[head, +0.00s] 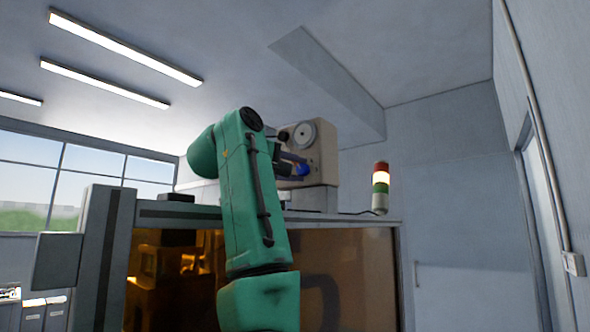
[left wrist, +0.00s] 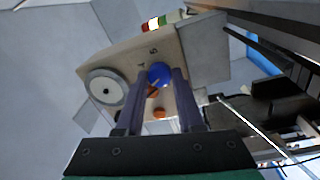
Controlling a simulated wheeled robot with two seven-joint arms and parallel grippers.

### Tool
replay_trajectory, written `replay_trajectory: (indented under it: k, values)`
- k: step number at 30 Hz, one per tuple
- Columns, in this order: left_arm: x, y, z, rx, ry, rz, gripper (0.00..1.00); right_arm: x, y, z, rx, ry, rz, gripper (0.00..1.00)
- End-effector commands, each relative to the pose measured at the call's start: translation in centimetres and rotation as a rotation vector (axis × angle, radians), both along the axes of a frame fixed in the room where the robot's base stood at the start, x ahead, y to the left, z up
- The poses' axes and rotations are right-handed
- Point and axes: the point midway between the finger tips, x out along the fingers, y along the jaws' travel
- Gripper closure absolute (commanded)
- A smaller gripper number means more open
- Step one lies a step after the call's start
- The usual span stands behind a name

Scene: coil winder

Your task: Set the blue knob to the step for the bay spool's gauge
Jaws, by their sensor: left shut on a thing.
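The blue knob (head: 303,170) is on the front of a beige machine (head: 326,150) that stands on top of the cabinet. In the left wrist view the blue knob (left wrist: 159,75) sits between the tips of my left gripper (left wrist: 156,82), whose two fingers close on it. In the head view my left gripper (head: 292,166) reaches the machine from the left, partly hidden by my green arm. Marks are printed on the face above the knob, too small to read for certain. The bay spool cannot be made out. My right gripper is not in view.
A grey round dial (head: 304,135) is on the machine's face, also in the left wrist view (left wrist: 105,90). A signal tower (head: 381,188) stands to the right on the cabinet top. An amber-windowed cabinet (head: 350,275) is below. An orange knob (left wrist: 160,114) is near the fingers.

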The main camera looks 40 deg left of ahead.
Motion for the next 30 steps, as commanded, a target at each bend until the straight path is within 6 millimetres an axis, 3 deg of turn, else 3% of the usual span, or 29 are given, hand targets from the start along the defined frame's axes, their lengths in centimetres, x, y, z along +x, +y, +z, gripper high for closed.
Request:
replay_trajectory:
  k: [13, 14, 16, 26, 30]
  values:
    - [-0.2, 0.0, 0.4, 0.013, -0.012, 0.002, 1.00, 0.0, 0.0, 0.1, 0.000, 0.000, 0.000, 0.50]
    - [-0.2, 0.0, 0.4, 0.013, -0.012, 0.002, 0.60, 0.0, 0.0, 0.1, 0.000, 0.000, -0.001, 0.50]
    - [-0.1, 0.0, 0.4, 0.013, -0.011, 0.001, 0.33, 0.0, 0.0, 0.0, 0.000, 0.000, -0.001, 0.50]
    - [-0.2, 0.0, 0.1, 0.011, -0.004, 0.001, 0.33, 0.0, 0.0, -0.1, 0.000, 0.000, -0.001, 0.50]
    - [-2.1, -0.1, -0.5, 0.010, -0.008, 0.002, 0.33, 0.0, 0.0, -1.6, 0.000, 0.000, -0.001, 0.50]
